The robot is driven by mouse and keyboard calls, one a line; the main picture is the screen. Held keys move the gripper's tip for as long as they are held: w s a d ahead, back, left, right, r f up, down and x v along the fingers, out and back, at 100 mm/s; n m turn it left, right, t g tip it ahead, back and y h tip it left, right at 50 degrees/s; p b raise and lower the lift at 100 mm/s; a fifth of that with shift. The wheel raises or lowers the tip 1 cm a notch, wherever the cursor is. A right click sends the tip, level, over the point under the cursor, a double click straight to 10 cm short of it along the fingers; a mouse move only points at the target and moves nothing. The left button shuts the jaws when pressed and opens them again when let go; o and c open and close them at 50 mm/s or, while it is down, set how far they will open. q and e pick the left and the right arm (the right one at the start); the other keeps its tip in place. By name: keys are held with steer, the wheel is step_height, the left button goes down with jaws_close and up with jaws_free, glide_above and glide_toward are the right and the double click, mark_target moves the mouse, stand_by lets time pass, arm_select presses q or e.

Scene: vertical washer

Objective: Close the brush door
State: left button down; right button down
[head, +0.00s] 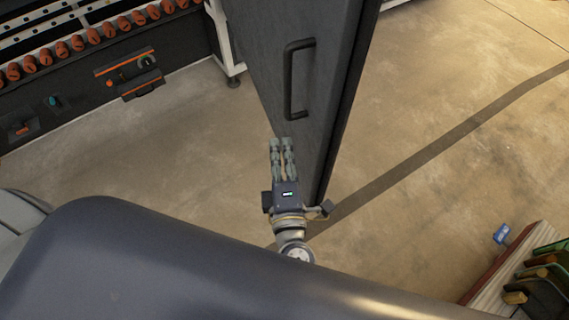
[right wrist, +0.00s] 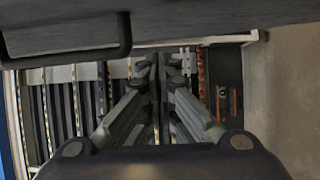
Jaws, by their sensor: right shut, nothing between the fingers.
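The brush door (head: 262,60) is a tall dark grey panel, standing open at the top middle of the head view. A black bar handle (head: 289,80) is on its face. In the right wrist view the door (right wrist: 215,18) spans the top, with its handle (right wrist: 65,52) at the upper left. My right gripper (head: 281,142) is beside the door's lower part, below the handle. Its fingers are shut and empty; I cannot tell whether they touch the door. The fingertips also show in the right wrist view (right wrist: 160,65). My left gripper is not in view.
The washer's dark frame with a row of orange-brown parts (head: 93,37) and a latch-like orange and black fitting (head: 130,74) is at the upper left. A rack of coloured items (head: 540,275) stands at the lower right. Concrete floor (head: 440,120) is clear right of the door.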

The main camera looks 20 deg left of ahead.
steer(key=w+d+p, duration=0.1)
steer(key=w+d, duration=0.1)
steer(key=d, duration=0.1)
steer(key=shift+w+d, duration=0.1)
steer(key=shift+w, duration=0.25)
